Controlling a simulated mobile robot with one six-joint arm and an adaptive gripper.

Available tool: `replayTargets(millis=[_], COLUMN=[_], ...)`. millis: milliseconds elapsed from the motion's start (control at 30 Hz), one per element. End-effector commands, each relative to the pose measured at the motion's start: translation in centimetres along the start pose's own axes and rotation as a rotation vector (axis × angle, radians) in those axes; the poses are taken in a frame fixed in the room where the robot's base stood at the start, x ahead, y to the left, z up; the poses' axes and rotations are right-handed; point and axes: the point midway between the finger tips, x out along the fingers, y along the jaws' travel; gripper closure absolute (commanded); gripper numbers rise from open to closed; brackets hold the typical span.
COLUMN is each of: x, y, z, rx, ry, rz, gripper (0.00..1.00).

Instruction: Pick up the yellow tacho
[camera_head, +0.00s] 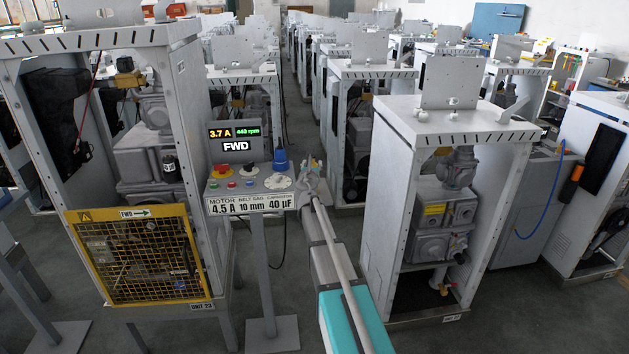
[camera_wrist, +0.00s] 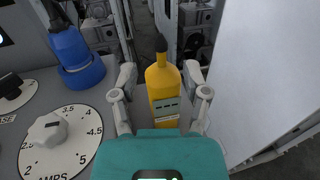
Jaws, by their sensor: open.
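The yellow tacho (camera_wrist: 163,82) is a yellow, bottle-like body with a dark tip and a small grey display. In the wrist view it stands between the two fingers of my gripper (camera_wrist: 163,95), which is open. A gap shows beside the tacho's upper part on each side; whether the lower part touches a finger I cannot tell. In the head view my gripper (camera_head: 312,178) is at the right end of the grey control panel, and only a little yellow of the tacho (camera_head: 315,163) shows there. The teal wrist part hides the tacho's base in the wrist view.
The control panel (camera_head: 217,199) holds buttons, a white dial (camera_head: 279,181) and a blue knob-like part (camera_head: 280,160) left of my gripper. A frame with a yellow guard (camera_head: 142,255) stands left, and a grey pump frame (camera_head: 378,210) stands close on the right. Grey floor lies between.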

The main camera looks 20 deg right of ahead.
Motion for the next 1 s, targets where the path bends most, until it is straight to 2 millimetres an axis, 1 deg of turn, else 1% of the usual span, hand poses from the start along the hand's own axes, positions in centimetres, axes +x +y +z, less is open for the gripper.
replayTargets(millis=[33, 200, 333, 433, 967, 1000], x=[0.8, 2.9, 3.9, 4.1, 4.1, 4.1], y=[0.0, -0.1, -0.1, -0.1, -0.1, -0.1], z=[-0.1, -0.1, -0.1, -0.1, -0.1, -0.1], rx=[0.0, 0.0, 0.0, 0.0, 0.0, 0.0], ry=[0.0, 0.0, 0.0, 0.0, 0.0, 0.0], rz=[0.0, 0.001, 0.001, 0.001, 0.001, 0.001], gripper=[0.4, 0.4, 0.4, 0.4, 0.4, 0.46])
